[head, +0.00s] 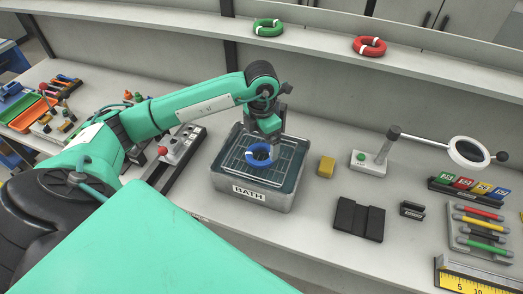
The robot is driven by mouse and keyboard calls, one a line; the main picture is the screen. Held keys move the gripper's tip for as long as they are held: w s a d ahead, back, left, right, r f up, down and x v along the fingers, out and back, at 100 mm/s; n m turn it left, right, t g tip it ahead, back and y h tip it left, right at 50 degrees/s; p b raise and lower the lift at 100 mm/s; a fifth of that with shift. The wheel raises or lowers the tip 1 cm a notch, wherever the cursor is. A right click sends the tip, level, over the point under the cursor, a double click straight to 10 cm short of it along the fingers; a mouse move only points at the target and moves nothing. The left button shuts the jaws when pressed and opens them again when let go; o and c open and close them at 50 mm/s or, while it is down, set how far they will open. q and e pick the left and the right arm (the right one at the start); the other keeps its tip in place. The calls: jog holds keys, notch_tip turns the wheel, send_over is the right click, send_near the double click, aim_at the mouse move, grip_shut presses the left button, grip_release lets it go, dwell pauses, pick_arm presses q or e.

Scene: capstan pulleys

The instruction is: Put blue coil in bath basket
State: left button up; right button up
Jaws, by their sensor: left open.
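The blue coil (259,155) is a small ring at the wire basket (288,150) inside the grey metal bath (252,197), which is labelled BATH. My left gripper (269,137) points down right above the coil, with its jaws open. The fingertips are close to the coil's upper edge; I cannot tell whether they touch it. The gripper partly hides the basket behind it. My right gripper is not in view.
A green coil (268,27) and a red coil (369,46) lie on the back shelf.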

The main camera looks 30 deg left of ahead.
pick_arm(q)
notch_tip(320, 180, up, 7)
jog(key=b, duration=0.1)
jog(key=shift+b, duration=0.3)
dwell(0.4)
